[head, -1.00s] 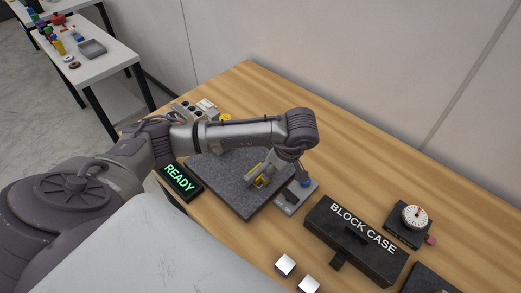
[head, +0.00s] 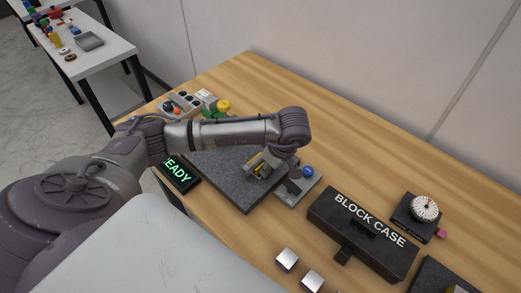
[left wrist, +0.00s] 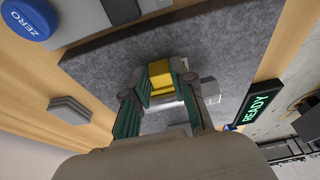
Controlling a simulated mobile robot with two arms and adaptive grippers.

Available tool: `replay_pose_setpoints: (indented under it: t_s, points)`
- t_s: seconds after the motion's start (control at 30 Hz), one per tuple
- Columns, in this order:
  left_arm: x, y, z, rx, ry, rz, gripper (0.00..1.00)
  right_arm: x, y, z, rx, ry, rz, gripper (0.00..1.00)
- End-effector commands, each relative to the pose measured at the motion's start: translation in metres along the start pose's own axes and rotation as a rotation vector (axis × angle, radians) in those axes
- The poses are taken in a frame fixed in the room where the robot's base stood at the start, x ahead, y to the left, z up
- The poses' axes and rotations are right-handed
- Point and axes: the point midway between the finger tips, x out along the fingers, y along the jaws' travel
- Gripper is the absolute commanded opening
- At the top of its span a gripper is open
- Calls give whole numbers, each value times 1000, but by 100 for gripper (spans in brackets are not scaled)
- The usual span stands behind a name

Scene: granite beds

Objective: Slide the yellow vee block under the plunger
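The yellow vee block (left wrist: 160,75) shows between the green-padded fingers of my left gripper (left wrist: 162,82) in the left wrist view, and the fingers look closed on its sides. It lies over the dark granite slab (left wrist: 105,62). In the head view the left gripper (head: 257,168) is low over the slab (head: 222,172), and only a bit of yellow shows. A silver part (left wrist: 208,88) shows just beyond the right finger in the wrist view. I cannot tell if it is the plunger, which is otherwise hidden. My right gripper is not in view.
A grey base (head: 302,188) with a blue ZERO button (left wrist: 27,18) stands at the slab's right edge. The READY display (head: 178,173) is at the slab's left. The black block case (head: 362,235), a dial gauge (head: 424,208) and two metal cubes (head: 287,260) lie further right.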

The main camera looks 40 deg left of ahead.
Motion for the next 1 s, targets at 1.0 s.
replay_pose_setpoints:
  t_s: [1.0]
  points:
    - [4, 0, -12, -1, 2, -1, 0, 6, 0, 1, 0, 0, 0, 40]
